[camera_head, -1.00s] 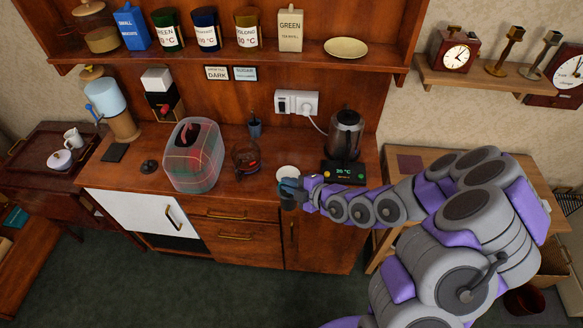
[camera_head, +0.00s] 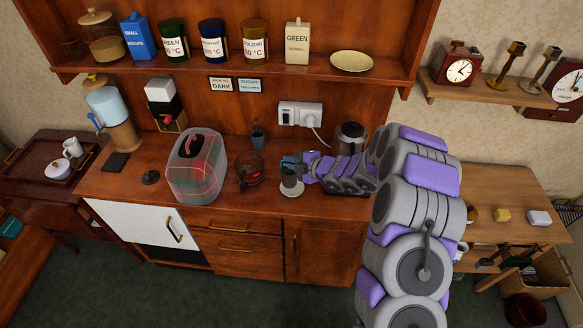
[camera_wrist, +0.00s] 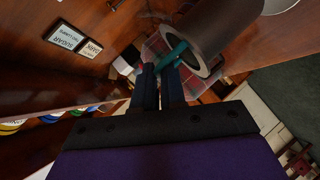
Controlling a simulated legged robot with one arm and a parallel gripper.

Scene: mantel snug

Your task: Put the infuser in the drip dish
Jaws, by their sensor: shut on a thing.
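The infuser looks like a dark grey hollow cylinder (camera_head: 289,180) with a teal handle (camera_wrist: 172,56); its body also shows large in the wrist view (camera_wrist: 213,32). My gripper (camera_head: 291,164) is shut on the teal handle, with both dark fingers beside it in the wrist view (camera_wrist: 160,72). The drip dish (camera_head: 292,192) is a small white round dish on the wooden counter. In the head view the infuser overlaps the dish and hides part of it. I cannot tell whether they touch. A white rim of the dish (camera_wrist: 279,4) shows beyond the infuser in the wrist view.
A glass pot with dark contents (camera_head: 250,174) stands left of the dish, and a clear cover over a tartan thing (camera_head: 197,167) farther left. The kettle (camera_head: 350,137) stands behind my arm at right. A shelf with tins (camera_head: 230,68) runs above. The counter's front edge is close.

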